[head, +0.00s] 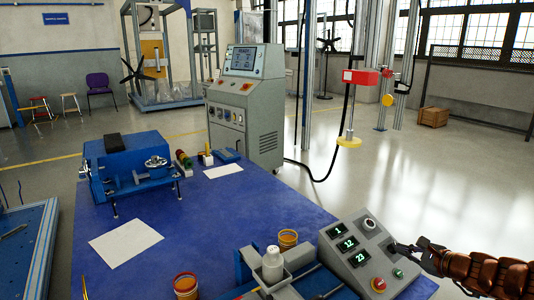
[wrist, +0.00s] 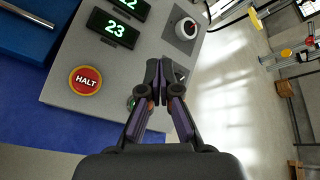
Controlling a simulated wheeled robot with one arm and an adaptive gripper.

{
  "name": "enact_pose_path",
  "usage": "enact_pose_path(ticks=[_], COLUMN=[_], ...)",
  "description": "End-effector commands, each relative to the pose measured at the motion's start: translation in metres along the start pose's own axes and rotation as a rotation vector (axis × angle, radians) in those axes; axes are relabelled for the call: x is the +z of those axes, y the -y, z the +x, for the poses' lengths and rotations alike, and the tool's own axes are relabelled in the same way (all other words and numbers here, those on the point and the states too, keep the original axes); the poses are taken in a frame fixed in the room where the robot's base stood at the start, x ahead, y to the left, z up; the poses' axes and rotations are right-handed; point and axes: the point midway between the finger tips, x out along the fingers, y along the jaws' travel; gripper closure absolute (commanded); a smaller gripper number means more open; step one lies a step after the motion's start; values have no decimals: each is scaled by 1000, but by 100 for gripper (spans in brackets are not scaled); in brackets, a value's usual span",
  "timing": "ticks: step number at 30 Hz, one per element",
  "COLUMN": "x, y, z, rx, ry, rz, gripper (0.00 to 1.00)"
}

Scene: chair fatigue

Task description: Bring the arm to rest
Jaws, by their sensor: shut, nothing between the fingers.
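My gripper (head: 402,249) is at the right in the head view, at the right edge of a grey control box (head: 340,262). In the wrist view my gripper (wrist: 160,80) has its dark fingers together with nothing between them. My brown arm reaches in from the lower right in the head view.
The box has lit displays, a knob (head: 368,224) and a red HALT button (wrist: 85,80). It stands on a blue table (head: 215,215) with a white bottle (head: 272,264) and orange cups (head: 288,238). Open floor (head: 440,190) lies right of the table.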

Motion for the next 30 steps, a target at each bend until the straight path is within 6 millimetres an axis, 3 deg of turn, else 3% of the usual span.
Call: enact_pose_path(ticks=[1, 3, 10, 15, 21, 30], x=[33, 69, 184, 264, 339, 404], y=[4, 0, -22, -52, -90, -138], z=[-1, 0, -10, -32, -73, -155], rx=[33, 80, 243, 386, 564, 838], ry=[26, 62, 180, 269, 353, 429], rz=[-51, -120, -362, -555, -786, -1103], gripper=[100, 100, 100, 100, 100, 100])
